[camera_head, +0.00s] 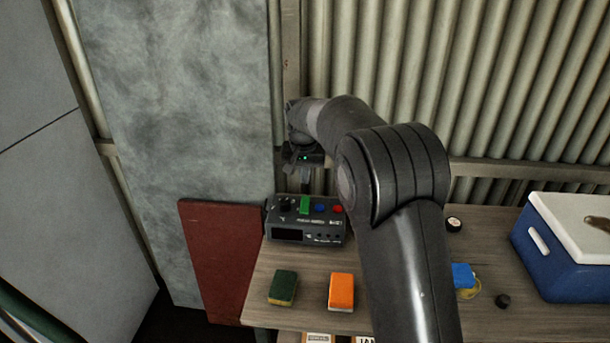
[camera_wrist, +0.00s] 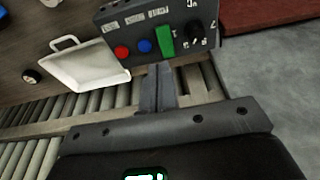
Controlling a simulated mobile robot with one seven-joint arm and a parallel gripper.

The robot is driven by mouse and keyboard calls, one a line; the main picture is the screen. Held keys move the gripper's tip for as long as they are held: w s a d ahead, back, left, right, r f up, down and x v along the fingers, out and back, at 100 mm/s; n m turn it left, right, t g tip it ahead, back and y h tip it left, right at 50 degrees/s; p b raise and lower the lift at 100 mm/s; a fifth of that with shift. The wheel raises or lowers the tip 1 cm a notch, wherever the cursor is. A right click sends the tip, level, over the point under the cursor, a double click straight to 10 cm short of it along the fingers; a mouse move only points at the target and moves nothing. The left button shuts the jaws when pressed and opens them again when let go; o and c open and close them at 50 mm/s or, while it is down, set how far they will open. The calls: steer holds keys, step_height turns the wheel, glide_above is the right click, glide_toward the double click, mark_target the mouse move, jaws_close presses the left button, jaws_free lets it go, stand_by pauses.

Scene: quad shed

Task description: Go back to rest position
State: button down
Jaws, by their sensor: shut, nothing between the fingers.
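My gripper (camera_head: 305,186) hangs from my bent arm above the back of a dark control box in the head view. In the wrist view my gripper (camera_wrist: 158,72) has its fingers together, with nothing between them. The fingertips appear close to the edge of the control box (camera_wrist: 112,32), near its green switch (camera_wrist: 165,41); I cannot tell whether they touch. The control box (camera_head: 285,235) stands at the left back of the bench and has a green switch (camera_head: 305,205), blue and red buttons and a black knob.
The wooden bench (camera_head: 390,318) holds a green sponge (camera_head: 283,288), an orange sponge (camera_head: 341,291), a blue item (camera_head: 462,275) and a blue cooler (camera_head: 560,255). A white tray (camera_wrist: 90,72) shows in the wrist view. A red panel (camera_head: 222,262) stands left. Corrugated wall lies behind.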

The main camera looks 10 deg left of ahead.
steer(key=s+d+r+t, duration=0.1)
steer(key=s+d+r, duration=0.5)
steer(key=s+d, duration=0.25)
steer(key=s+d+r, duration=0.6)
steer(key=s+d, duration=0.1)
steer(key=s, duration=0.3)
steer(key=s+d+f+t, duration=0.1)
steer(key=s+d, duration=0.3)
steer(key=s, duration=0.7)
steer(key=s+d+f+t, duration=0.1)
steer(key=s+d+f, duration=0.2)
steer(key=s, duration=0.8)
steer(key=shift+d+f, duration=0.2)
steer(key=shift+d, duration=0.15)
